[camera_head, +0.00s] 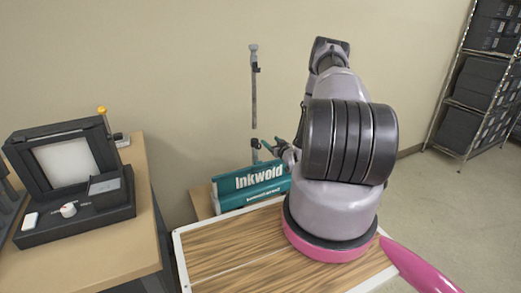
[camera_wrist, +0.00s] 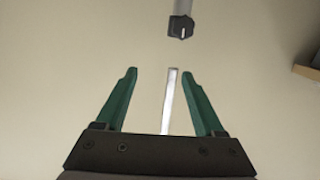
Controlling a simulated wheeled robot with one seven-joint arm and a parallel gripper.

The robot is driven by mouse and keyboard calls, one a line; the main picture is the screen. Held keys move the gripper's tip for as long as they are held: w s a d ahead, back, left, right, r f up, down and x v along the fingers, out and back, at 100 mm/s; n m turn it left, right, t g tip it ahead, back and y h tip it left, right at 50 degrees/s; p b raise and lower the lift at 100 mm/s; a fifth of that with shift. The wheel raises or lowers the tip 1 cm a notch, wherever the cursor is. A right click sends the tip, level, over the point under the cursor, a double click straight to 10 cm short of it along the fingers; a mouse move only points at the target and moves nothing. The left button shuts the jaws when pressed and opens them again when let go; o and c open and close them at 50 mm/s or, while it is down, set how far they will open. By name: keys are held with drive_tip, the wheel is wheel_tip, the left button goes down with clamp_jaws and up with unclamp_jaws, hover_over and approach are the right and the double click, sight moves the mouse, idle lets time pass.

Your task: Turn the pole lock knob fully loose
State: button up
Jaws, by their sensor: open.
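A thin upright pole (camera_head: 254,100) stands against the wall in the head view, above the teal Inkwold banner base (camera_head: 262,182). A dark lock knob (camera_head: 257,68) sits near its top; in the wrist view a dark knob with a pale mark (camera_wrist: 181,27) shows at the end of a grey tube. My gripper (camera_wrist: 160,72) is open, with green fingers pointing towards the knob but apart from it. A thin silver rod (camera_wrist: 169,100) appears between the fingers; its depth is unclear. In the head view my gripper (camera_head: 271,146) is partly hidden by my arm, low beside the pole.
A black laminator-like machine (camera_head: 70,180) with a white knob stands on a wooden table (camera_head: 143,200) at left. A wood-topped surface (camera_head: 225,250) with a white edge is in front. A metal shelf with dark boxes (camera_head: 480,85) stands at right. The wall around the pole is clear.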

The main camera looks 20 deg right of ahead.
drive_tip(key=t, duration=0.1)
approach(259, 147)
drive_tip(key=w, duration=0.8)
drive_tip(key=shift+w, duration=0.2)
clamp_jaws()
